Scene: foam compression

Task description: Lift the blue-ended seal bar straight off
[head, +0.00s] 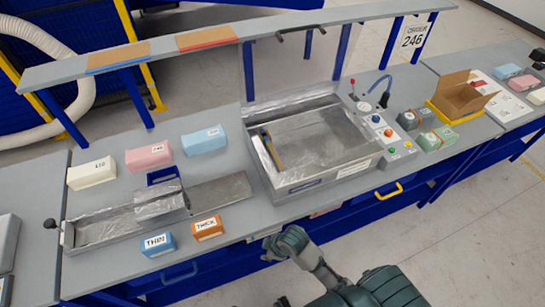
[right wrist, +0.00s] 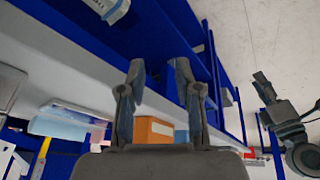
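A thin bar with a dark blue end and a yellow strip, which looks like the seal bar (head: 268,147), lies along the left inside of the silver metal chamber (head: 318,181). My right gripper (head: 280,246) is in front of the table's front edge, below the chamber and apart from the bar. In the right wrist view, its two fingers (right wrist: 159,70) stand apart with nothing held between them; an orange box shows behind. A dark jointed part at the right of that view may be my left gripper (right wrist: 290,130); its finger state is unclear. No left gripper shows in the head view.
A long metal tray (head: 102,227) lies at left, near small THIN (head: 159,244) and THICK (head: 208,228) boxes. White, pink and blue blocks sit behind. A control panel (head: 385,135) and an open carton (head: 463,96) are at right. A raised shelf (head: 270,28) spans the back.

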